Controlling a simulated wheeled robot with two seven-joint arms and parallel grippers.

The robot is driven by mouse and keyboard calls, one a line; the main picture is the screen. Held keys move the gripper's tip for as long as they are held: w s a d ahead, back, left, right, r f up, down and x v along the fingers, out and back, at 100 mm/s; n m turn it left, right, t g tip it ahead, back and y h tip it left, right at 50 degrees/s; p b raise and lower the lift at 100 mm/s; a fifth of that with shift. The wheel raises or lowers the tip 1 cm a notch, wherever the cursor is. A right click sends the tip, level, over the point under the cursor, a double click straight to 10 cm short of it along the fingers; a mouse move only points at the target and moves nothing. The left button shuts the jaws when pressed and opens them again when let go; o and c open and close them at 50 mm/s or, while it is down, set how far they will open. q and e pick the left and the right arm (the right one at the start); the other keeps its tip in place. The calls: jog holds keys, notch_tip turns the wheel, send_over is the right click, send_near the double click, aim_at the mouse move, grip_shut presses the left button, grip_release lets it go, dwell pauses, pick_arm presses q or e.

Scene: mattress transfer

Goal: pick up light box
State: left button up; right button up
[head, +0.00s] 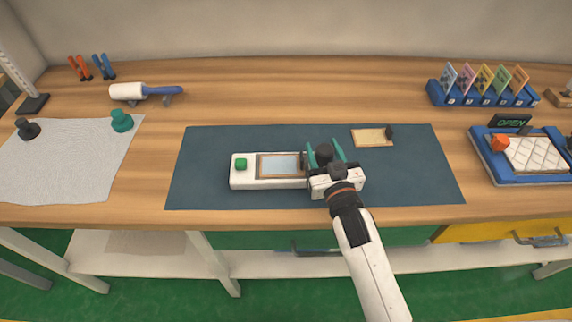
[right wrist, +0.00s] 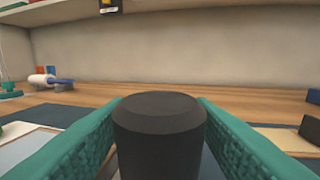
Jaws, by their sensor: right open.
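The light box is a long white box (head: 243,182) on the dark blue mat, with a green button (head: 240,164) at its left end and a wood-framed pale panel (head: 280,166). My right gripper (head: 325,154) is over its right end and hides that part. Its green fingers are open on either side of a black round knob (head: 323,151). The knob (right wrist: 160,130) also stands between the fingers in the right wrist view. I cannot tell whether the fingers touch it, and its base is hidden. My left gripper is not in view.
A small wooden board (head: 371,138) with a black tab lies right of the gripper. A blue tray (head: 484,164) with a quilted white pad stands at the right, below a card rack (head: 480,97). A roller (head: 128,91) lies at back left. The mat (head: 425,175) is bare at right.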

jog(key=shift+x, duration=0.75)
jog(key=shift+c, duration=0.9)
grip_shut()
jog(key=shift+r, duration=0.1)
notch_tip(320, 180, up, 10)
jog(key=shift+f, duration=0.1)
jog(key=shift+f, duration=0.15)
jog(key=shift+f+b, duration=1.65)
jog(key=shift+f, duration=1.25)
